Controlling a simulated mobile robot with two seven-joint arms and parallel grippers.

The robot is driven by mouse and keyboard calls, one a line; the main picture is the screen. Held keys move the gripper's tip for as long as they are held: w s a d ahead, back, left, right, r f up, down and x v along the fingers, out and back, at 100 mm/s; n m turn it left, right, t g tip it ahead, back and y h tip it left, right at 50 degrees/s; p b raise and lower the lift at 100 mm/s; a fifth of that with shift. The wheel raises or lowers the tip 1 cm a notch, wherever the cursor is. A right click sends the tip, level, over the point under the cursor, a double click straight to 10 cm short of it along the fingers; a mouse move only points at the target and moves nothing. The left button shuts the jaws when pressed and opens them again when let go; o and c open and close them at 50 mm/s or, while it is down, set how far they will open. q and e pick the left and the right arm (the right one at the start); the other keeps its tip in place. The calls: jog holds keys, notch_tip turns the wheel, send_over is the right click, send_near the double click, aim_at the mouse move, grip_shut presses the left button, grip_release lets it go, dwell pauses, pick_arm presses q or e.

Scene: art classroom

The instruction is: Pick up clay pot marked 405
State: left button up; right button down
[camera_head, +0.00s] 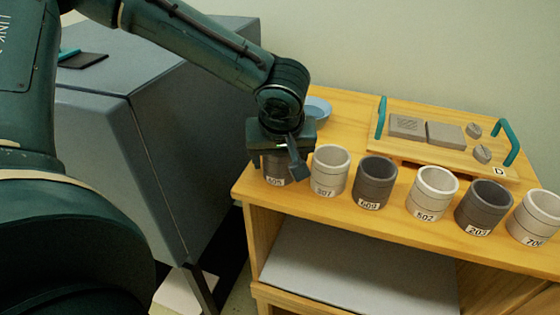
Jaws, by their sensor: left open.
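The clay pot marked 405 (274,180) is dark grey and stands at the left end of a row of pots on the wooden shelf unit (340,214). My left gripper (282,164) is over this pot, pointing down, with its jaws open. One finger shows in front of the pot's right side. The gripper hides the pot's rim and upper part, and I cannot tell whether the fingers touch it. My right gripper is not in view.
Close to the right stands the light pot 301 (329,178), then pots 609 (374,187), 502 (430,200), 202 (482,213) and one at the right edge (538,220). Behind are a blue dish (318,108) and a tray with teal handles (455,158). A grey cabinet (150,140) stands left.

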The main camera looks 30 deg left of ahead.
pick_arm(q)
jog(key=shift+c, duration=0.5)
jog(key=c, duration=0.7)
jog(key=shift+c, duration=0.2)
jog(key=shift+r, duration=0.1)
